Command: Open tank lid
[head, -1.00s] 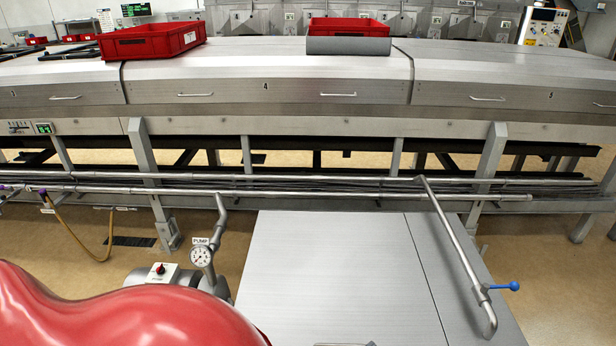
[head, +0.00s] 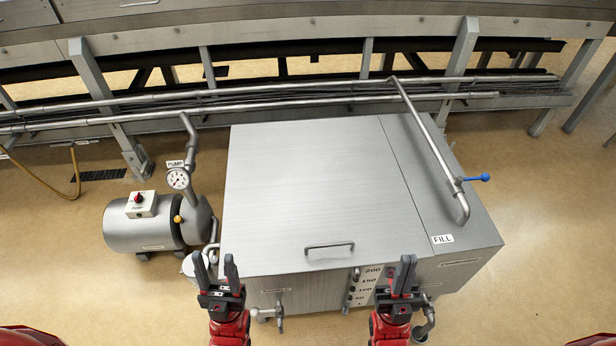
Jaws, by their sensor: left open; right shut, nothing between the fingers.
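The steel tank's lid (head: 310,190) lies flat and closed over the larger left part of the tank (head: 465,245). The lid's bar handle (head: 330,247) is at its near edge. My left gripper (head: 218,262) is open and empty, left of the handle and near the tank's front left corner. My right gripper (head: 404,268) is shut with nothing in it, right of the handle by the level scale (head: 364,285). Both point away from me, and neither touches the handle.
A pump (head: 140,230) with a gauge (head: 178,179) stands left of the tank. A fill pipe (head: 430,125) with a blue valve lever (head: 478,178) arches over the right top. Taps stick out at the front. Long pipes (head: 290,92) run behind. Floor is clear at right.

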